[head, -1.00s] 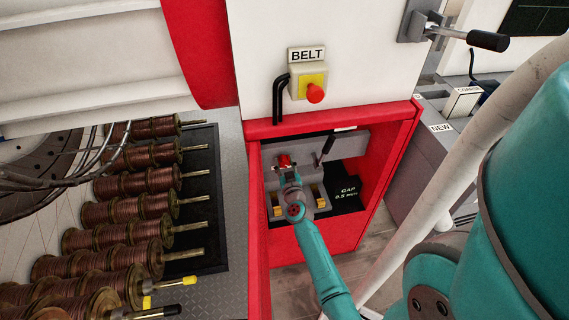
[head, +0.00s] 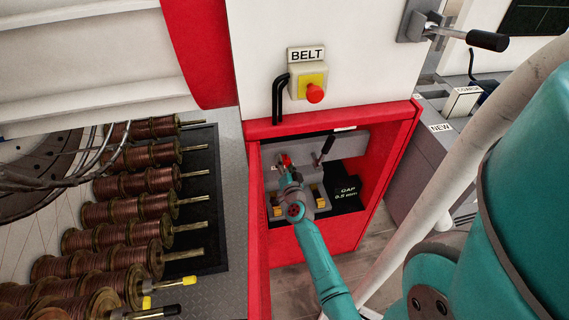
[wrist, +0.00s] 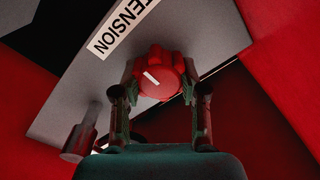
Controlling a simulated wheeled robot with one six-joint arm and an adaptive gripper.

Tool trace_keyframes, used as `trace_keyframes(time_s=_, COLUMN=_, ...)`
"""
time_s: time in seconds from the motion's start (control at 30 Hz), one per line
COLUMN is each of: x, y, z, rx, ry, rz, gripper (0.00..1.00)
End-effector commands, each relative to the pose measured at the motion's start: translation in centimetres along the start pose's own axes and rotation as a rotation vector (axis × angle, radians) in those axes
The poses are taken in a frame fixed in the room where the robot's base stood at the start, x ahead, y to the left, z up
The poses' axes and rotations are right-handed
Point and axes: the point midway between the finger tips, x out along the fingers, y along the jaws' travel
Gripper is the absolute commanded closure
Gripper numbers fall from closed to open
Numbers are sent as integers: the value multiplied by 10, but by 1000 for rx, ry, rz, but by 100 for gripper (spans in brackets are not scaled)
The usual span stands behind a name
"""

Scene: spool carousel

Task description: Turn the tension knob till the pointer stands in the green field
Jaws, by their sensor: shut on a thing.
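The tension knob (wrist: 160,73) is red and lobed, with a white line on its face that points to the upper left in the wrist view. It sits on a grey panel (wrist: 195,38) under a white label reading TENSION (wrist: 122,24). My gripper (wrist: 160,92) has one finger on each side of the knob and is shut on it. In the head view the knob (head: 286,160) is a small red spot just beyond my gripper (head: 288,172). I see no pointer scale or green field in either view.
A dark lever (head: 324,148) stands close to the right of the knob. The red cabinet walls (head: 390,170) enclose the recess. A black box marked GAP 0.5 mm (head: 348,193) is at lower right. Copper spools (head: 140,208) fill the left.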

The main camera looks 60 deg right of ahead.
Motion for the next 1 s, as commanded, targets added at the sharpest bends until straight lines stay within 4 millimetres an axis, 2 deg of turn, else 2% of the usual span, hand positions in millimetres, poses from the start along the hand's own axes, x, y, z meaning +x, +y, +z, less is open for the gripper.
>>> trace_keyframes(time_s=0.33, x=0, y=1, z=0, rx=125, ry=0, rz=0, gripper=92)
trace_keyframes(time_s=0.83, x=0, y=1, z=0, rx=142, ry=0, rz=1, gripper=92)
trace_keyframes(time_s=0.87, x=0, y=1, z=0, rx=142, ry=0, rz=1, gripper=55)
trace_keyframes(time_s=0.93, x=0, y=1, z=0, rx=142, ry=0, rz=1, gripper=38)
trace_keyframes(time_s=0.97, x=0, y=1, z=0, rx=142, ry=0, rz=1, gripper=32)
trace_keyframes(time_s=1.0, x=0, y=1, z=0, rx=142, ry=0, rz=1, gripper=32)
